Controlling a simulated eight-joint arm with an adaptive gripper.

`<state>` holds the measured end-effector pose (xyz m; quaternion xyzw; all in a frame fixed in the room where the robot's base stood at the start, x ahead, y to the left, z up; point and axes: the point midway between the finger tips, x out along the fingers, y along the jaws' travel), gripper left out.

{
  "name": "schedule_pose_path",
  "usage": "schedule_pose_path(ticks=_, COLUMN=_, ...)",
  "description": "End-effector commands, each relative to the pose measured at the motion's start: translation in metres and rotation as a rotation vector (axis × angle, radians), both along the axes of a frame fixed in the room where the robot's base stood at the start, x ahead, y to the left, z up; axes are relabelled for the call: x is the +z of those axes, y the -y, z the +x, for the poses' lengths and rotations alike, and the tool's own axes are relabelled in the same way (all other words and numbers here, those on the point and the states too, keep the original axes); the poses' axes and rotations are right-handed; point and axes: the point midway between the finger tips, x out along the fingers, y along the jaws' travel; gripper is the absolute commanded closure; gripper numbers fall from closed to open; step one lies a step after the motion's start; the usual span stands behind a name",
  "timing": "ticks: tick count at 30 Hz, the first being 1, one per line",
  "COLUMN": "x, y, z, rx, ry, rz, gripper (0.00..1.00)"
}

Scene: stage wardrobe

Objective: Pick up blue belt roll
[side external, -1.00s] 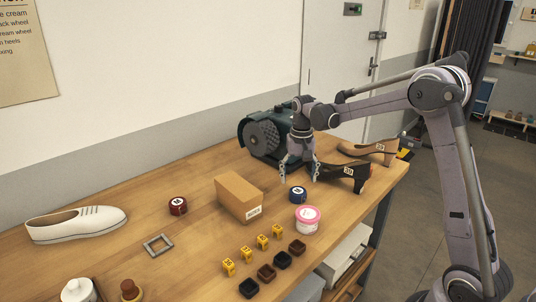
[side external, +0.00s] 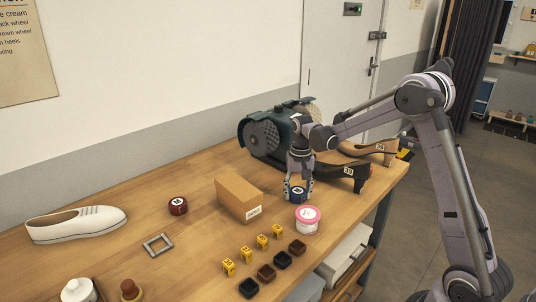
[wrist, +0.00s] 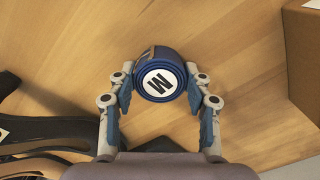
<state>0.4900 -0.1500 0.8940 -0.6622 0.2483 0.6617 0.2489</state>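The blue belt roll (side external: 297,194) stands on the wooden table between the cardboard box and the dark heeled shoe. In the wrist view, my gripper's fingers (wrist: 160,92) are spread on either side of the roll. A narrow gap seems to show beside the roll at the fingertips; whether either finger touches it is hard to tell.
A cardboard box (side external: 238,199) stands left of the roll, and a pink-lidded tub (side external: 307,220) in front. A dark heeled shoe (side external: 342,173) lies close on the right. A grinder (side external: 268,135) stands behind. A dark red roll (side external: 178,206) is farther left, with clear tabletop around it.

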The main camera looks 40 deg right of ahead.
Motion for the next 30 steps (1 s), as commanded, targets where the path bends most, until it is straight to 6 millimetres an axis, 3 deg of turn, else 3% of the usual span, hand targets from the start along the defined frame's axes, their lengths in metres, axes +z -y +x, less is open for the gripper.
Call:
schedule_pose_path(ticks=14, x=0.004, y=0.000, z=0.000, rx=0.000, ry=0.000, rz=0.000, gripper=0.84)
schedule_pose_path(ticks=22, x=0.039, y=0.000, z=0.000, rx=-0.001, ry=-0.001, rz=-0.001, gripper=0.84)
schedule_pose_path(ticks=30, x=0.076, y=0.040, z=-0.045, rx=-0.006, ry=-0.001, rz=-0.001, gripper=0.84)
